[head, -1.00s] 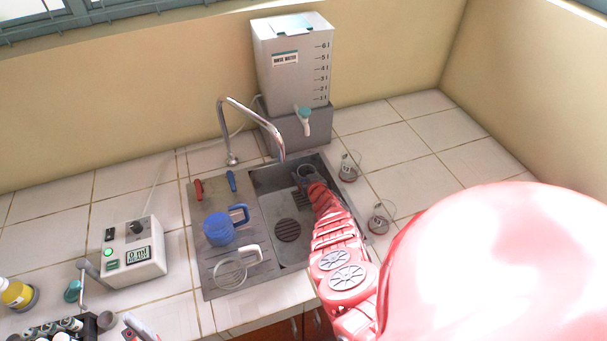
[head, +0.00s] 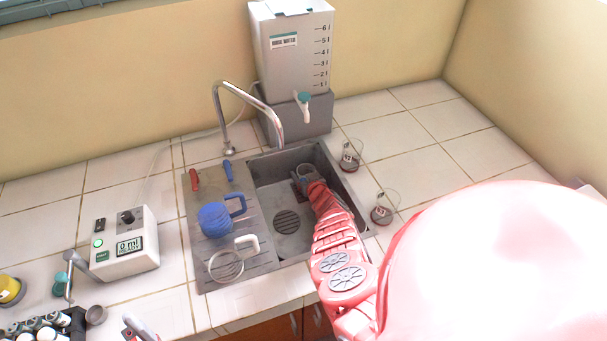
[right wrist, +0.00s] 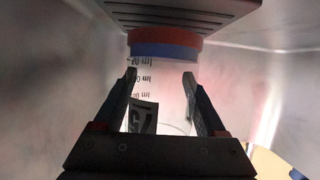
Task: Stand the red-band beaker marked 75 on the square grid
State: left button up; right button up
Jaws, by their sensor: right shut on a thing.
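My right gripper (head: 311,180) reaches down into the sink (head: 262,172). In the right wrist view my right gripper (right wrist: 160,85) is shut on the clear beaker (right wrist: 165,85), with one finger on each side. The beaker carries a tag reading 75, upside down in that view, and a red band with a blue one next to it. Its banded end is close to the dark slotted grid (right wrist: 180,12); I cannot tell whether they touch.
A blue mug (head: 215,220) and a clear mug (head: 226,266) stand on the drainboard left of the sink. Two glass beakers with dark red contents, one far (head: 350,158) and one near (head: 382,212), stand right of the sink. The tap (head: 248,98) arches over the sink's back-left.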

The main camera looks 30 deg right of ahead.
jog(key=shift+f+b, duration=0.4)
jog(key=shift+f, duration=0.05)
jog(key=o, duration=1.3)
jog(key=shift+o, duration=0.2)
